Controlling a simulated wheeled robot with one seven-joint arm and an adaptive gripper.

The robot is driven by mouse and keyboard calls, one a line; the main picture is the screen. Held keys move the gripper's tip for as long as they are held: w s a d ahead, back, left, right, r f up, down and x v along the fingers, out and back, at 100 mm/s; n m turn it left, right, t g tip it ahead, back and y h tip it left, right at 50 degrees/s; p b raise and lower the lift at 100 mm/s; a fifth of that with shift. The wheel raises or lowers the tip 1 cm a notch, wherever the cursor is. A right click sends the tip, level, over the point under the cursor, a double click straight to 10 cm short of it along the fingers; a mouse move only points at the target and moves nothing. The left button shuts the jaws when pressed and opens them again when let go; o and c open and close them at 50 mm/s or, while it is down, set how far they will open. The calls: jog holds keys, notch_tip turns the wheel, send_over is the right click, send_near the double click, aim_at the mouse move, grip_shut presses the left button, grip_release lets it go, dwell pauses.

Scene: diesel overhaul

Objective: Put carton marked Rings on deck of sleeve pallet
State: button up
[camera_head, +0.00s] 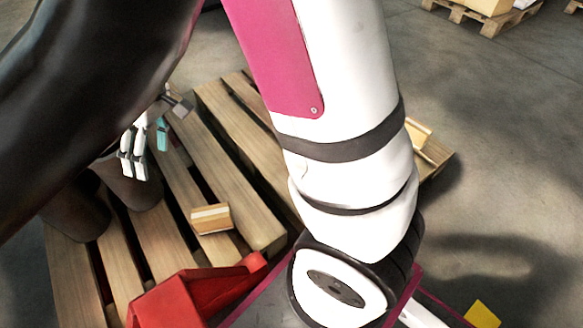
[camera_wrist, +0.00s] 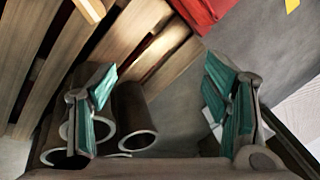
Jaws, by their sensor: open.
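A small tan carton with a pale band (camera_head: 212,218) rests on the slats of a wooden pallet (camera_head: 262,232). A second tan carton (camera_head: 420,133) shows partly behind my arm on the right; no marking is readable on either. Dark hollow sleeves (camera_head: 85,212) stand at the pallet's left and show below the fingers in the wrist view (camera_wrist: 133,112). A carton (camera_wrist: 90,10) shows at the top of the wrist view. My gripper (camera_head: 148,150) is open and empty, its teal-padded fingers spread wide in the wrist view (camera_wrist: 163,98), above and close to the sleeves.
A red metal part (camera_head: 195,295) lies at the near edge of the pallet, also at the top of the wrist view (camera_wrist: 203,12). Another loaded pallet (camera_head: 478,18) stands at the far right. My arm hides the middle.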

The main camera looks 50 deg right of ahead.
jog(key=s+r+m, duration=0.1)
jog(key=s+r, duration=0.6)
jog(key=s+d+r+m+h, duration=0.1)
jog(key=s+d+r+m, duration=0.1)
jog(key=s, duration=0.5)
jog(key=s+d+r+m+h, duration=0.1)
jog(key=s+d+r+m, duration=0.1)
jog(key=s, duration=0.6)
jog(key=s+d+r+m+h, duration=0.1)
jog(key=s+d+r+h, duration=0.1)
jog(key=s, duration=0.6)
jog(key=shift+s+d+r+m, duration=0.15)
jog(key=shift+d+m, duration=0.25)
jog(key=shift+d, duration=0.35)
